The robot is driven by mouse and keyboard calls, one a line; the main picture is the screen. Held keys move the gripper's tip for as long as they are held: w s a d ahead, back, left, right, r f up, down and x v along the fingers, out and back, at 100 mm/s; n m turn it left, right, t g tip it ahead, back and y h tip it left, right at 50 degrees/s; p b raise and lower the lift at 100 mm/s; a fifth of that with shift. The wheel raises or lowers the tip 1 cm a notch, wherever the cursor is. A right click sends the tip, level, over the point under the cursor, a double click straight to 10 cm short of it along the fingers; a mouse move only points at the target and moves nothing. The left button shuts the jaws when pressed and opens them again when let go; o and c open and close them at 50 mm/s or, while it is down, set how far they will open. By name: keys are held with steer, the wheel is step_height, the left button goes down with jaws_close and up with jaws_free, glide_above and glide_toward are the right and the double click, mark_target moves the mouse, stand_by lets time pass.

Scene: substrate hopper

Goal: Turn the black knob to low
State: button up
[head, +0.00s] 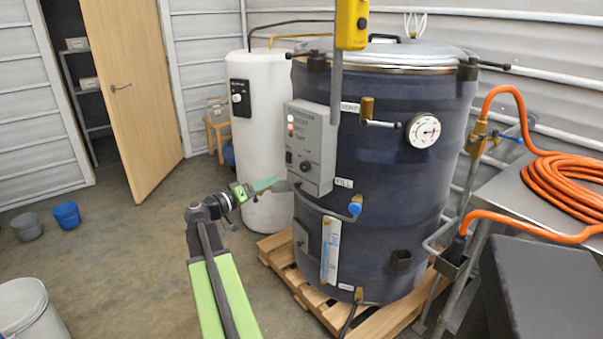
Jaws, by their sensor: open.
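A grey control box (311,147) is mounted on the front of the large dark blue vessel (400,190). A black knob (305,166) sits on the lower part of its face; its markings are too small to read, so I cannot tell its setting. Lit indicators show higher on the box. My gripper (268,186), with green fingers, is open and empty. In the picture it is just left of the box's lower edge and slightly below the knob. It appears apart from the knob, though the depth gap is hard to judge.
A white tank (258,135) with a black control panel (240,98) stands behind. A curved pipe with a blue-tipped valve (354,208) sticks out below the box. A yellow pendant (352,24) hangs above. The vessel stands on a wooden pallet (311,297).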

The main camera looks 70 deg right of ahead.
mark_target(303, 168)
steer(key=x, duration=1.6)
steer(key=shift+d, duration=0.1)
steer(key=shift+c, duration=0.2)
